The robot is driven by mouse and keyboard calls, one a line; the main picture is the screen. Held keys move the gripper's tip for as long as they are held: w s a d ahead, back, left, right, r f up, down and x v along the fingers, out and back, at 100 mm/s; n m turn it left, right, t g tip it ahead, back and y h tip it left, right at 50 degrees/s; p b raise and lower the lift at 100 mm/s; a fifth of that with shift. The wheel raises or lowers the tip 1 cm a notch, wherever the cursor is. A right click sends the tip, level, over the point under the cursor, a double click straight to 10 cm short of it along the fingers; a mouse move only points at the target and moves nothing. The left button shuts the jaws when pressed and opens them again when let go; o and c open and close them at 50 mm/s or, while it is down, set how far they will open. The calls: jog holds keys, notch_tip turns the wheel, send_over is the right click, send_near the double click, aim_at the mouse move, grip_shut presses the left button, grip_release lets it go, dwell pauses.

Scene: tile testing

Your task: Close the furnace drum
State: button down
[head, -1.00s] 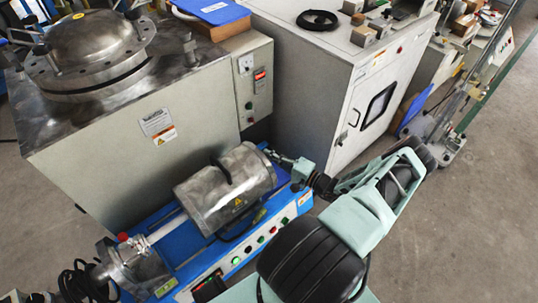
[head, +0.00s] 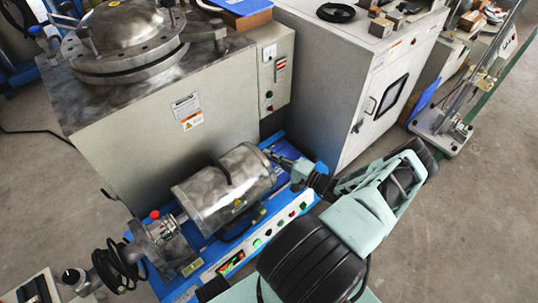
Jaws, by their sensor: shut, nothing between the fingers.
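The furnace drum (head: 215,203) is a brushed-metal cylinder with a dark handle on top and a yellow warning label, lying on the blue base (head: 213,268) of the furnace. No open gap shows in its shell from this side. Its left end is close to the metal end fitting (head: 163,243) with a red knob, and only a short piece of white tube shows between them. My gripper (head: 272,154) is shut and empty, with its narrow fingers pointing left at the drum's right end. I cannot tell whether the tips touch it.
A large grey box machine (head: 160,160) with a round metal lid stands behind the furnace. A white cabinet (head: 335,110) stands behind my gripper. Lit buttons line the base's front. A black cable (head: 118,265) lies at the left. Floor is clear at the right.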

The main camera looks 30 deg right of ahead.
jog(key=shift+s+a, duration=0.1)
jog(key=shift+a, duration=0.4)
jog(key=shift+a, duration=0.1)
jog(key=shift+f, duration=0.1)
jog(key=s+d, duration=0.8)
jog(key=shift+s+d, duration=0.35)
